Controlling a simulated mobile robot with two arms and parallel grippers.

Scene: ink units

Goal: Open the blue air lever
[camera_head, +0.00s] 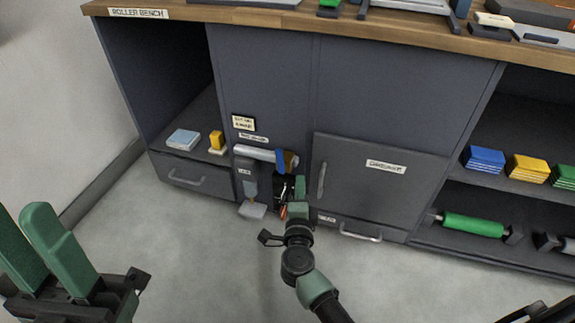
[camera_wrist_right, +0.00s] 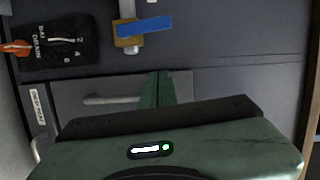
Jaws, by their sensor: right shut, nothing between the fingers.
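The blue air lever (camera_head: 280,161) sits on a brass valve body (camera_head: 291,160) at the end of a pale horizontal pipe (camera_head: 254,153). In the right wrist view the blue lever (camera_wrist_right: 145,26) lies crosswise to the pipe, at the top. My right gripper (camera_head: 300,184) is just below and right of the lever in the head view. Its green fingers (camera_wrist_right: 160,76) are shut and empty, apart from the lever in the wrist view. My left gripper (camera_head: 22,212) is open and empty at the lower left, far from the lever.
A black plate with an orange handle (camera_wrist_right: 16,47) is beside the valve. A grey cabinet door (camera_head: 378,180) with a handle is to the right. A grey pedal-like part (camera_head: 252,209) sticks out on the left. The floor in front is clear.

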